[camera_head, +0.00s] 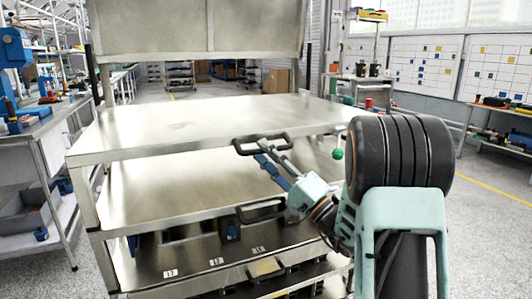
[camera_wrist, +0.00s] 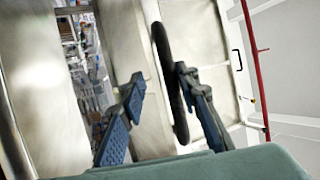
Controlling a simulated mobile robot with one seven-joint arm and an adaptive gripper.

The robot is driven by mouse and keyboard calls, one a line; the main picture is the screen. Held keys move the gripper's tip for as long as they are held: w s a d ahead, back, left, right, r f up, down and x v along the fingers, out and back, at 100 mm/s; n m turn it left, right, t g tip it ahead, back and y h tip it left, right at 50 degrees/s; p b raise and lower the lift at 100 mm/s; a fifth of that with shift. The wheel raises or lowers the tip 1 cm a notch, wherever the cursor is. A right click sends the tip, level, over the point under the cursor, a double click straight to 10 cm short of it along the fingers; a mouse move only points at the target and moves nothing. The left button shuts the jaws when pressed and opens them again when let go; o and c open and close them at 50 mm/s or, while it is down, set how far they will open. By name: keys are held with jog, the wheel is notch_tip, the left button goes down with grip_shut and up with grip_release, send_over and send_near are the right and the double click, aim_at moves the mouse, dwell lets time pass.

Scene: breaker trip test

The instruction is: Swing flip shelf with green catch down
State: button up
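A broad metal shelf (camera_head: 190,125) lies level at the top of a metal rack. A black loop handle (camera_head: 262,143) is at its front edge. A green ball-shaped catch (camera_head: 337,154) hangs just below the shelf's right front corner. My gripper (camera_head: 266,158) is at this handle, left of the green catch. In the wrist view, my gripper (camera_wrist: 158,85) is open, with its blue-padded fingers apart. The black handle (camera_wrist: 170,75) shows between the fingers, closer to the right one. I cannot tell whether they touch it. The green catch is not seen in the wrist view.
Below are a second shelf (camera_head: 180,195) with a black handle (camera_head: 262,212), and numbered lower bays (camera_head: 215,262). A metal panel (camera_head: 190,28) stands above the rack's back. A workbench (camera_head: 35,140) is at left. Floor (camera_head: 490,225) is clear at right.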

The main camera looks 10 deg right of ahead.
jog(key=shift+r, duration=0.15)
jog(key=v, duration=1.2)
jog(key=shift+a, duration=0.1)
dwell(0.6)
